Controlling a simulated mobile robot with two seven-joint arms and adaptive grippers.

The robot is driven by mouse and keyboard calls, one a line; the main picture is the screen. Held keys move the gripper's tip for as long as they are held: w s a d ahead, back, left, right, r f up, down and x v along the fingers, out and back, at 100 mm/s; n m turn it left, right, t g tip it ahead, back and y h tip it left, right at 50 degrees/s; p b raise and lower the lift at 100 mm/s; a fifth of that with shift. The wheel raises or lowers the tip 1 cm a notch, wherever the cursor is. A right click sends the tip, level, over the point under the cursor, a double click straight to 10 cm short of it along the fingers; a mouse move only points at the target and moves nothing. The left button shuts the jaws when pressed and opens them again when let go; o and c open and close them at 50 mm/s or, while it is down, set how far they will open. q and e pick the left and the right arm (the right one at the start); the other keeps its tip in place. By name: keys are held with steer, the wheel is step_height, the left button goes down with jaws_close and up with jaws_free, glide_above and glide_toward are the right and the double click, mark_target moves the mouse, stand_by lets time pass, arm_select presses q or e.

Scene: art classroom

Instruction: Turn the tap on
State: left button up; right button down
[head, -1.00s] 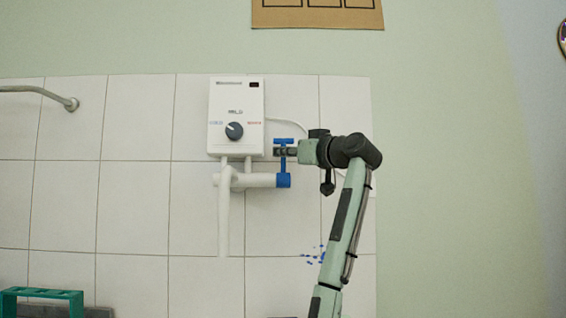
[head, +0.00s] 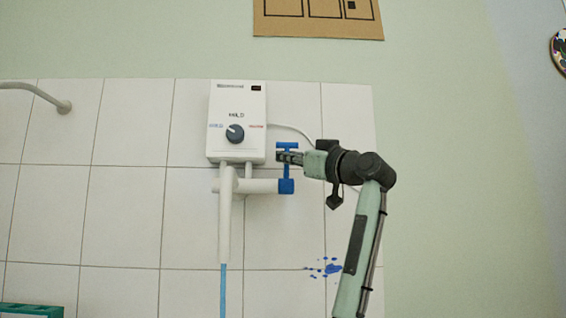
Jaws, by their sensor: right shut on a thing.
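The tap has a blue T-shaped handle (head: 287,146) on a blue fitting at the right end of a white horizontal pipe (head: 258,186). A white spout (head: 225,225) hangs down from the pipe's left end. A blue stream of water (head: 223,290) runs from the spout's lower end. My right gripper (head: 284,156) comes in from the right and is shut on the tap handle, just below its crossbar. The fingertips are small and partly overlap the stem. My left gripper is not in view.
A white water heater box (head: 238,105) with a dark dial (head: 235,133) is above the pipe. A curved metal pipe (head: 40,92) is at the left on the tiles. A teal rack (head: 30,310) shows at the lower left. Blue splashes (head: 328,268) mark the tiles.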

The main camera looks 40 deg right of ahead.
steer(key=c, duration=1.6)
jaws_free()
steer(key=shift+v, duration=3.8)
